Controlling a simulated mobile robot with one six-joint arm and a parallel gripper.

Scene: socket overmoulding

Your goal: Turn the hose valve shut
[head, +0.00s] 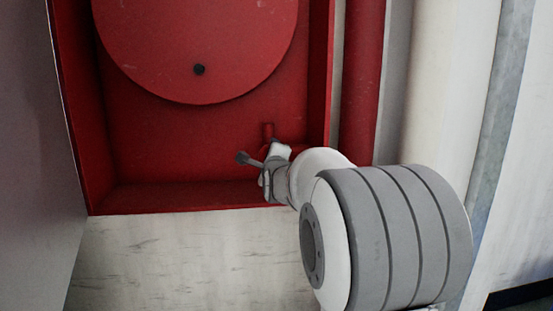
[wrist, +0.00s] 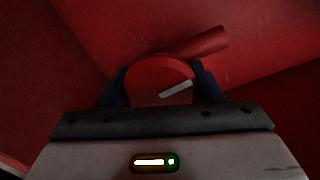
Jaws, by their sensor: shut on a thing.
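The hose valve has a round red handwheel (wrist: 150,72) with a pale bar across its middle, seen in the wrist view. A red pipe stub (wrist: 205,42) runs up and right behind it. My gripper (wrist: 160,85) is shut on the handwheel, with one dark finger on each side of its rim. In the head view my gripper (head: 262,170) is at the lower right of the red cabinet, and it and my arm hide most of the valve.
The red cabinet (head: 200,195) surrounds the valve, with its bottom edge below and side wall to the right. A red hose reel disc (head: 190,40) is above left. A red vertical pipe (head: 362,80) runs outside the cabinet at right.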

